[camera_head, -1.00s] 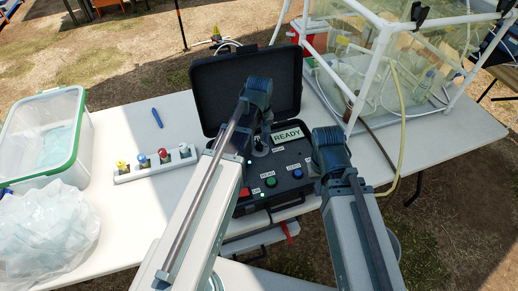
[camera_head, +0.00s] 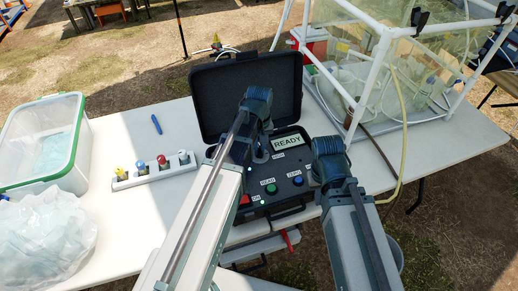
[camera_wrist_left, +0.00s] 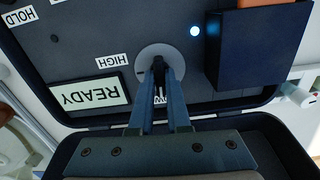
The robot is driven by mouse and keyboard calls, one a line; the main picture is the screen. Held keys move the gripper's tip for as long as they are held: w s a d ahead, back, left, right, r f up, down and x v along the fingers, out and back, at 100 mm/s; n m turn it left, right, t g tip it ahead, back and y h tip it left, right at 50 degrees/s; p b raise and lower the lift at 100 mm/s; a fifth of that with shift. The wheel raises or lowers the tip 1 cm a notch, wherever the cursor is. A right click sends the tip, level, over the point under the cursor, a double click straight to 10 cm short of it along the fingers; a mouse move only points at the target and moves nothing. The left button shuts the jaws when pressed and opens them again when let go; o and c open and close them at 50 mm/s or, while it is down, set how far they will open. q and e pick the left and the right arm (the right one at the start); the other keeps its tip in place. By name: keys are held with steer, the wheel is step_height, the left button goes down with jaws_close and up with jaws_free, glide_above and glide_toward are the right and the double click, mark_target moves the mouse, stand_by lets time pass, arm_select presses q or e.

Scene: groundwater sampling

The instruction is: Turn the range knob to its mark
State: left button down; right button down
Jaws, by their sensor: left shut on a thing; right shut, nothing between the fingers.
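The range knob (camera_wrist_left: 158,66) is a dark bar on a round grey plate (camera_wrist_left: 179,55) in the left wrist view. A HIGH label (camera_wrist_left: 114,60) sits beside the plate. Another label, partly hidden behind the fingers, seems to read LOW. The knob is on the panel of an open black case (camera_head: 246,95), by a display (camera_head: 287,142) reading READY. My right gripper (camera_head: 322,165) is shut and empty by the case's right side; its fingertips are mostly hidden.
The panel has a green READ button (camera_head: 271,188) and a blue ZERO button (camera_head: 298,181). A strip of coloured plugs (camera_head: 154,170) and a blue pen (camera_head: 156,124) lie to the left. A green-rimmed bin (camera_head: 78,150) stands far left; a white-framed clear enclosure (camera_head: 365,65) stands right.

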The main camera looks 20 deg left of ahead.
arm_select(q)
steer(key=m, duration=1.7)
steer(key=c, duration=0.8)
jaws_free()
